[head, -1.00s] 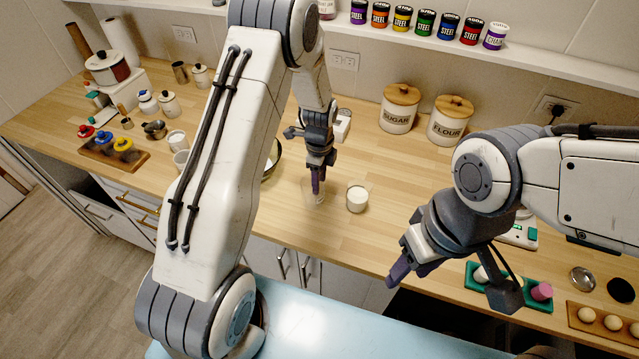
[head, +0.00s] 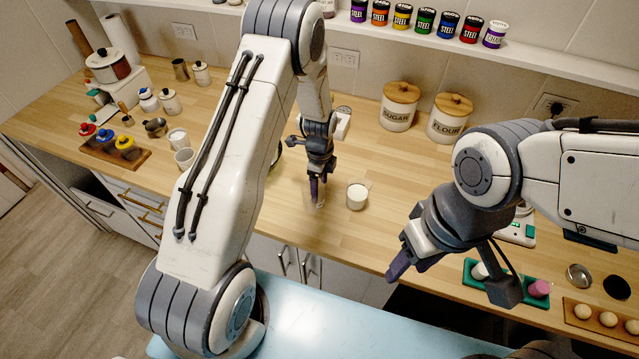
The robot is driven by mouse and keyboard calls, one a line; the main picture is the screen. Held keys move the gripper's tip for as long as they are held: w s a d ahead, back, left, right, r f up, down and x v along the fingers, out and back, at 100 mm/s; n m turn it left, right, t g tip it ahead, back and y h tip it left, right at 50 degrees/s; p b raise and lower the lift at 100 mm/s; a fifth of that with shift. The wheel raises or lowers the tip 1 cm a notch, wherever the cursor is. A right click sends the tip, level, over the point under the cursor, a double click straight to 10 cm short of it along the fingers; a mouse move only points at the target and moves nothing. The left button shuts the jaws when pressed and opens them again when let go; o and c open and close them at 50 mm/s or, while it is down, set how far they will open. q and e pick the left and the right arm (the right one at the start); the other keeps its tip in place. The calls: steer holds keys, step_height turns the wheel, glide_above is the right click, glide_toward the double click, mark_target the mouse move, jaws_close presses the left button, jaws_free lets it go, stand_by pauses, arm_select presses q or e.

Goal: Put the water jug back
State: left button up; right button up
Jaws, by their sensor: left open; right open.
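My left gripper (head: 315,190) is open and reaches down to the wooden counter (head: 440,225). A small clear glass-like vessel (head: 319,203) is at its fingertips, partly hidden by the fingers. I cannot tell whether this is the water jug or whether the fingers touch it. A clear cup with white contents (head: 357,197) stands upright just to the right, apart from the gripper. I see no other thing that is clearly a water jug. My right gripper (head: 396,266) is open and empty, above the counter's front edge.
Sugar (head: 398,108) and flour (head: 450,120) canisters stand at the back. A green tray (head: 508,281) and an egg holder (head: 600,318) are at the right. A wooden board with colored-lid jars (head: 115,152) is at the left. The counter's middle is mostly clear.

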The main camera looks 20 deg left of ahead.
arm_select(q)
steer(key=shift+r, duration=0.45)
step_height(320, 180, up, 11)
steer(key=b, duration=0.3)
steer(key=shift+w+b, duration=0.1)
steer(key=shift+b, duration=0.2)
steer(key=s+d+r+n, duration=0.45)
steer(key=s+d, duration=0.25)
steer(key=s, duration=0.3)
steer(key=s+d+r+n, duration=0.3)
steer(key=s+d+r, duration=0.35)
steer(key=s, duration=0.25)
steer(key=s+f+n+h+b, duration=0.1)
steer(key=s+f+n+b, duration=0.1)
steer(key=s, duration=0.7)
steer(key=shift+s+f+n+b, duration=0.3)
steer(key=shift+f+n, duration=0.25)
steer(key=shift+n, duration=0.3)
